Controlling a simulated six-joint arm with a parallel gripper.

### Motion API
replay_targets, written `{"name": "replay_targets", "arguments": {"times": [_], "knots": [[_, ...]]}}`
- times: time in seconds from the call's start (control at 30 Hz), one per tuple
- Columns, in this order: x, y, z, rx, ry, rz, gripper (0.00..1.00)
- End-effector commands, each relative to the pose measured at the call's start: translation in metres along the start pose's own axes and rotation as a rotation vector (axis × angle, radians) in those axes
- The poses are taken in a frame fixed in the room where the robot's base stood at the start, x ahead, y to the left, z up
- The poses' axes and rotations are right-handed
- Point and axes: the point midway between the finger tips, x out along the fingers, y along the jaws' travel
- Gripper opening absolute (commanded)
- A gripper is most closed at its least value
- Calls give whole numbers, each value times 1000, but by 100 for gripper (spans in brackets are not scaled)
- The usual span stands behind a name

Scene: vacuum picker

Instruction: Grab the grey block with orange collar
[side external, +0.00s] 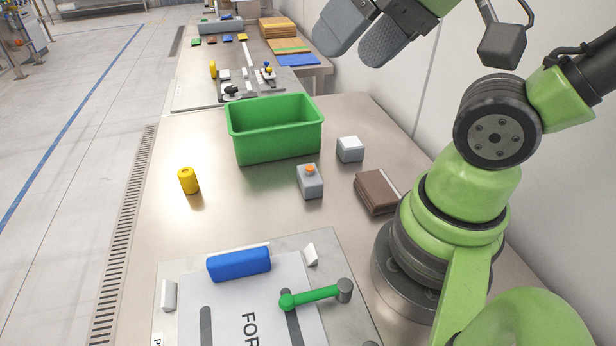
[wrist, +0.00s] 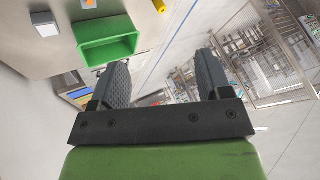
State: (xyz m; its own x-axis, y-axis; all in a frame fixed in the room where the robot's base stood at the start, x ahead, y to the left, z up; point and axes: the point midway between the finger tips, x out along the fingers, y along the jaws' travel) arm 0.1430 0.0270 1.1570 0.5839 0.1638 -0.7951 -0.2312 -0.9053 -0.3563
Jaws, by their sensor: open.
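The grey block with orange collar (side external: 310,184) stands on the metal table in the side view, just in front of the green bin. Its orange part shows on top. In the wrist view a grey piece with an orange spot (wrist: 88,3) is cut off by the top edge. My gripper (side external: 358,42) is high above the table at the top of the side view, well above and beyond the block. In the wrist view my gripper (wrist: 163,72) has its two dark fingers wide apart with nothing between them.
A green bin (side external: 275,153) stands behind the block. A plain grey block (side external: 350,150) is to its right, a brown box (side external: 376,193) nearer my base, a yellow cylinder (side external: 188,181) to the left. A fixture board with a blue bar (side external: 239,264) and green lever (side external: 312,297) lies in front.

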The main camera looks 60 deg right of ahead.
Motion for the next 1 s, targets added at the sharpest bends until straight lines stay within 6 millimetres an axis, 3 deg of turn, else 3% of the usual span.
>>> {"name": "replay_targets", "arguments": {"times": [0.33,0.47,0.77,0.87,1.0], "knots": [[0,0,0,0,0,0,71],[0,0,0,0,0,0,100],[3,1,-3,-20,-10,13,100],[14,4,-13,-87,-44,50,100],[43,18,-35,-265,-139,126,100]]}}
